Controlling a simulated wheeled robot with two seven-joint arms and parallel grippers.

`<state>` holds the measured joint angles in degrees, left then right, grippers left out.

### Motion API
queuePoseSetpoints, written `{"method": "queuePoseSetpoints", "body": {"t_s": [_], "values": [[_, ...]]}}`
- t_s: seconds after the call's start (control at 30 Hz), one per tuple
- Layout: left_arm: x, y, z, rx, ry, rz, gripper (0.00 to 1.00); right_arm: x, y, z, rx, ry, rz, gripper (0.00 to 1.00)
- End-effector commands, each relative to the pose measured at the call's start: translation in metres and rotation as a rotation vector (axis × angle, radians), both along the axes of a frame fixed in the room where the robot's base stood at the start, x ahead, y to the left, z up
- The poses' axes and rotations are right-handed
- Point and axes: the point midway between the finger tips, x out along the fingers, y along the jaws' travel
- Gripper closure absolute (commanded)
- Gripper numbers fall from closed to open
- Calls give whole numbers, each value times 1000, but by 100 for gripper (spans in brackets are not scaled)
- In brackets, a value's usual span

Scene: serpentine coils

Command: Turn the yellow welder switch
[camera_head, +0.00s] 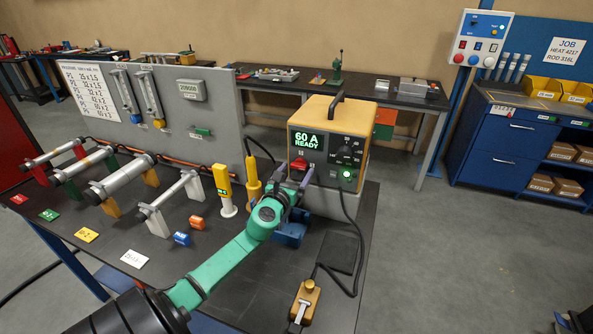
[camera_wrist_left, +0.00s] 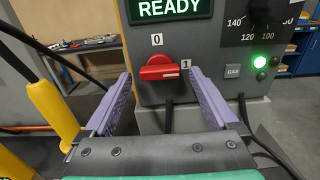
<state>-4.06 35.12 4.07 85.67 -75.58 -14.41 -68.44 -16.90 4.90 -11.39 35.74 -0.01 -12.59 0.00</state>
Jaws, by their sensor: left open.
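The yellow welder (camera_head: 350,118) stands at the back right of the bench, its dark front panel reading "60 A READY". Its red rotary switch (camera_head: 298,166) is low on the panel; in the wrist view the switch (camera_wrist_left: 160,70) lies about level, its white-marked end towards the "1", with "0" above it. My left gripper (camera_head: 286,190) is in front of the panel. In the wrist view the purple fingers of my left gripper (camera_wrist_left: 160,82) are open, one on each side of the switch, with visible gaps. My right gripper is not in view.
A green lamp (camera_wrist_left: 263,62) glows on the panel. A yellow torch-like tool (camera_wrist_left: 52,110) stands close to the left finger. A black cable (camera_head: 352,215) hangs in front of the welder. Pipes on stands (camera_head: 125,175) fill the bench's left side.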

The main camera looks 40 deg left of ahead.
Motion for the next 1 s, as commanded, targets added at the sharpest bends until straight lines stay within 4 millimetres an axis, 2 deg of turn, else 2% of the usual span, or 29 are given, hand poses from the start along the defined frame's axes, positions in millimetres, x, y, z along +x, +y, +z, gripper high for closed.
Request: {"method": "queuePoseSetpoints", "body": {"t_s": [0.1, 0.3, 0.37, 0.4, 0.53, 1.0], "values": [[7, 2, 0, -2, -1, -1, 7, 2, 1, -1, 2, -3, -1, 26], [7, 2, 0, -2, 0, -1, 7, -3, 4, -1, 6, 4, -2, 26], [7, 2, 0, -2, 0, -1, 27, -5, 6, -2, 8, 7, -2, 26], [7, 2, 0, -2, 0, -1, 42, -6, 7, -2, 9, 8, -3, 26], [7, 2, 0, -1, 1, -1, 92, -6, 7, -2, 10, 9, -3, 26], [7, 2, -1, -90, -31, 0, 93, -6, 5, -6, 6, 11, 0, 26]]}}
